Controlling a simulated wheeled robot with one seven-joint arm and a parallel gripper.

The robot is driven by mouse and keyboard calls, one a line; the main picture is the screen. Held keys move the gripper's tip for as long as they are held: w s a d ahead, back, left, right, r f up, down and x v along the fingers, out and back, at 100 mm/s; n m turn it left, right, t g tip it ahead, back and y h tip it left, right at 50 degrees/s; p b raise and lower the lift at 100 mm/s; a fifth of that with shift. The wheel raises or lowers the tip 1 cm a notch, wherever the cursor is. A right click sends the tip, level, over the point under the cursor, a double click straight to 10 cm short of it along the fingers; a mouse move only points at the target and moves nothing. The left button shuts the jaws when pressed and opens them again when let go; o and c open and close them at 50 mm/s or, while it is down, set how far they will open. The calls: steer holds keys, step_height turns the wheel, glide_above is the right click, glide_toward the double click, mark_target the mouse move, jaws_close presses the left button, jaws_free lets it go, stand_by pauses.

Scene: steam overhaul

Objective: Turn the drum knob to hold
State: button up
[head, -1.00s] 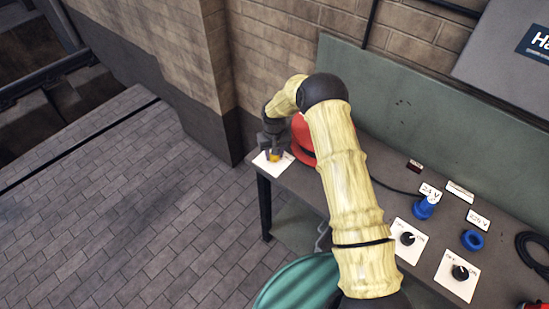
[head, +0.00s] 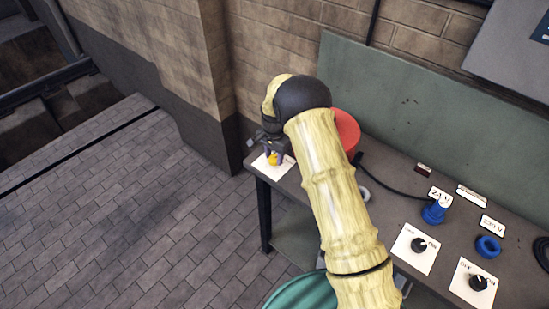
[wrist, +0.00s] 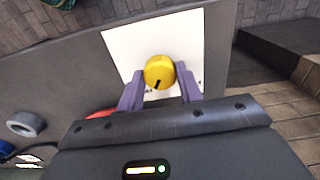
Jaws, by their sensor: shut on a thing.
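A yellow knob (wrist: 159,72) with a dark pointer mark sits on a white plate (wrist: 125,48) in the wrist view. The white plate also shows at the left end of the bench in the head view (head: 262,166), with the yellow knob (head: 273,159) on it. My gripper (wrist: 160,82) has its two purple fingers on either side of the knob, shut on it. The pointer mark points down and slightly left in the wrist view. The plate's lettering is partly hidden by the fingers and too small to read.
A red drum-like object (head: 347,128) stands behind my arm. Two black knobs on white plates (head: 418,245) (head: 478,283), a blue plug (head: 434,213) and a blue ring (head: 488,246) are on the bench to the right. A green rounded thing (head: 300,292) is below the front edge.

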mark_target(274, 157)
steer(key=shift+m, duration=1.2)
steer(key=o, duration=1)
steer(key=shift+r, duration=0.1)
step_height(274, 157, up, 17)
steer(key=b, duration=0.3)
steer(key=shift+r, duration=0.15)
